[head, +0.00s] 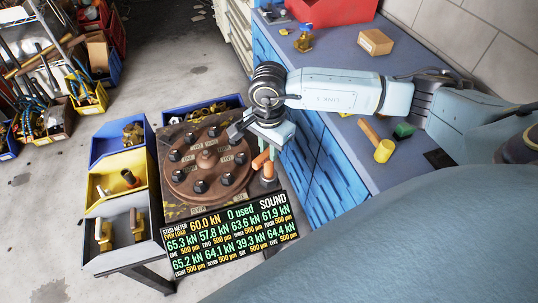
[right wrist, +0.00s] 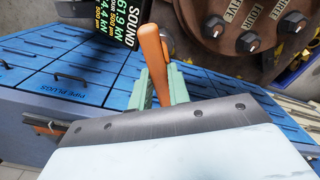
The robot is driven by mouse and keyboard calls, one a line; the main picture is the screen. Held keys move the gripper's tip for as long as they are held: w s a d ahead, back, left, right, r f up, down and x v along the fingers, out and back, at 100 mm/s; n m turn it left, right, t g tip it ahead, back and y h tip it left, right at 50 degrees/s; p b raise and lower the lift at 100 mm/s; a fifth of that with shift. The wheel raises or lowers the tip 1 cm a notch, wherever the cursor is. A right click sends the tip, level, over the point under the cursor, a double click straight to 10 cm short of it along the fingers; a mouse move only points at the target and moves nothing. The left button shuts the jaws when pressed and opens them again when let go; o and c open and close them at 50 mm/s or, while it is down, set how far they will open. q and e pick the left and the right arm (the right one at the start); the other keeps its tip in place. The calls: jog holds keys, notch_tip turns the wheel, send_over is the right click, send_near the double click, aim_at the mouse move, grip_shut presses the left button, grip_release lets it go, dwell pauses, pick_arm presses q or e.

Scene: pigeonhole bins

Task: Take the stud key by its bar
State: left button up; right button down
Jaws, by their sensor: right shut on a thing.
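The stud key shows as an orange bar (right wrist: 153,52) in the right wrist view, between the green fingertips of my right gripper (right wrist: 160,88). In the head view its orange parts (head: 261,161) stick out below my right gripper (head: 265,148), beside the round plate. The gripper is shut on the bar. The rest of the key is hidden by the gripper. The brown round plate (head: 207,184) carries several dark studs with name labels and a central hub. My left gripper is not in view.
A readout panel (head: 232,235) in front of the plate shows SOUND, 0 used and several kN values. Blue and yellow bins (head: 122,165) stand left of the plate. A blue-drawered bench (head: 335,165) on the right bears a yellow-headed mallet (head: 383,150) and a cardboard box (head: 375,42).

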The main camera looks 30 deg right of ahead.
jog(key=shift+r, duration=0.3)
jog(key=shift+r+p, duration=0.3)
jog(key=shift+r, duration=0.3)
jog(key=shift+r+p, duration=1.9)
jog(key=shift+r, duration=1.3)
